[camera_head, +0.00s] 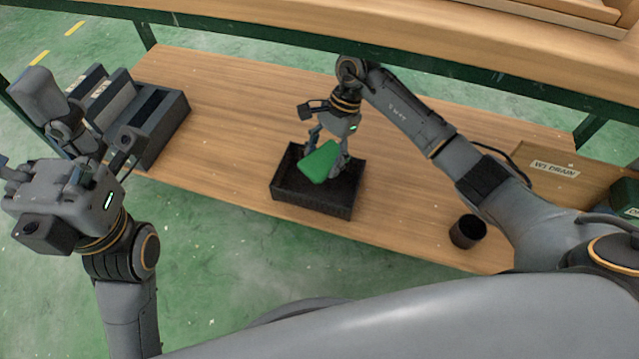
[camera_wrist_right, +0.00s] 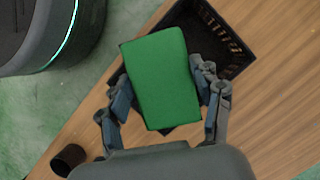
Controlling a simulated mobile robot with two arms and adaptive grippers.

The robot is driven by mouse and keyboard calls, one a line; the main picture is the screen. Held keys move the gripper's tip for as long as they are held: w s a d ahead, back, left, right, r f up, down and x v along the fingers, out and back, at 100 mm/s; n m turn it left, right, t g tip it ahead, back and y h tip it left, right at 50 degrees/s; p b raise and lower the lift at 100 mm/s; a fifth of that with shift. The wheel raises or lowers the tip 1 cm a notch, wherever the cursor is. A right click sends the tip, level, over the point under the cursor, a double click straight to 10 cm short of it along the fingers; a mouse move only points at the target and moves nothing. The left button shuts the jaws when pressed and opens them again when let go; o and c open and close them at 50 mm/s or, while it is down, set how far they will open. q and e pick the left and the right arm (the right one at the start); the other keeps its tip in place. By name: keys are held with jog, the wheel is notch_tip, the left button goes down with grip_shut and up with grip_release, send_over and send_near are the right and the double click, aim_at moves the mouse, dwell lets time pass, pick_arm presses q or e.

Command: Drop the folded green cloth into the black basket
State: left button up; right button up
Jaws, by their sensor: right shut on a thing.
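The folded green cloth (camera_head: 319,162) is a flat rectangular pad between the fingers of my right gripper (camera_head: 327,157). My right gripper (camera_wrist_right: 163,85) is shut on it, with one finger at each long side in the right wrist view. The cloth (camera_wrist_right: 161,80) shows over the opening of the black basket (camera_head: 313,205). The basket (camera_wrist_right: 228,45) stands on the wooden table, partly hidden by cloth and gripper. I cannot tell the exact gap between cloth and basket floor. My left gripper (camera_head: 45,150) is at the left, away from the basket; its jaw opening is unclear.
A dark divided organiser (camera_head: 168,125) stands at the table's left end. A dark cup (camera_head: 467,232) stands near the front right edge. A tray labelled W1 DRAIN (camera_head: 555,169) lies at the right. A raised wooden shelf (camera_head: 300,25) spans the back. Table (camera_head: 225,110) left of the basket is clear.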

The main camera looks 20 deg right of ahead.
jog(key=shift+f, duration=0.4)
jog(key=o, duration=1.3)
jog(key=shift+r, duration=0.1)
jog(key=v, duration=1.1)
jog(key=shift+r, duration=0.4)
jog(key=shift+d, duration=0.1)
